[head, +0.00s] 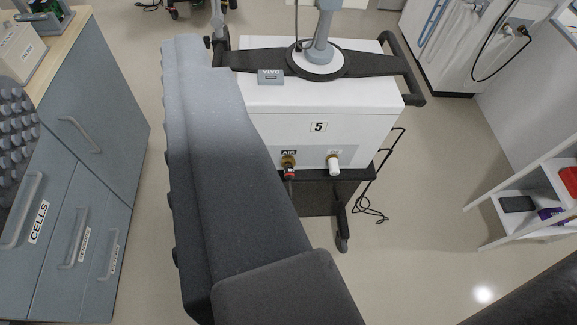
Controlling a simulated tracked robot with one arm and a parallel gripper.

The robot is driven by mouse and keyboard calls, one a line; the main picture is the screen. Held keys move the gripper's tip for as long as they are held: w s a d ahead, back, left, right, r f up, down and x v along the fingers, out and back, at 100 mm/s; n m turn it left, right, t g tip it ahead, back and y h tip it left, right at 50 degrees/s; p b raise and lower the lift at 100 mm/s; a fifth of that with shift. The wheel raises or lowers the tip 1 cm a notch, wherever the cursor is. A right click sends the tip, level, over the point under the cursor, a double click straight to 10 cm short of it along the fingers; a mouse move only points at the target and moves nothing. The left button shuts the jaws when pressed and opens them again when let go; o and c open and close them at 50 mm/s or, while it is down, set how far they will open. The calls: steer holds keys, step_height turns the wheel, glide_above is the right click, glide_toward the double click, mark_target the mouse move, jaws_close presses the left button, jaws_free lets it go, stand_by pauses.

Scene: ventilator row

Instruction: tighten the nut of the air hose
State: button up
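A white ventilator box (300,110) marked 5 stands on a wheeled stand in the upper middle. On its front, under the label AIR (289,152), is a brass-coloured fitting (288,161) with a red band and a dark hose (290,178) hanging below it. The nut is too small to tell whether it is tight or loose. To its right, a white fitting (334,165) hangs under a second label that I cannot read. I cannot make out my gripper's fingers in this view.
A large dark grey form (235,180) runs close along the ventilator's left side; I cannot tell if it is mine. Grey drawers (75,215) labelled CELLS stand at left. A white shelf (535,210) stands at right. Thin cables (368,205) hang by the stand. Floor is open right of it.

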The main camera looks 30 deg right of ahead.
steer(key=o, duration=0.4)
steer(key=shift+c, duration=0.2)
steer(key=shift+o, duration=1.4)
steer(key=shift+w+f, duration=0.2)
steer(key=shift+w, duration=0.1)
steer(key=w+d+f+n+h+b, duration=0.1)
steer(key=w+d+f+n+b, duration=0.15)
steer(key=w+f, duration=0.7)
steer(key=w+d+f+n+h+b, duration=0.1)
steer(key=w+d+f+n, duration=0.25)
steer(key=w+f, duration=0.6)
steer(key=w+d+f+n+h+b, duration=0.1)
steer(key=w+d+f+n+b, duration=0.25)
steer(key=f, duration=0.95)
steer(key=n+t+h+b, duration=0.2)
steer(key=n+b, duration=0.5)
steer(key=n, duration=0.7)
glide_toward(290, 176)
steer(key=x, duration=0.3)
steer(key=f+x, duration=0.1)
steer(key=x, duration=0.7)
steer(key=shift+s+f, duration=0.1)
steer(key=shift+f, duration=0.15)
steer(key=shift+x, duration=1)
steer(key=shift+d+r, duration=0.1)
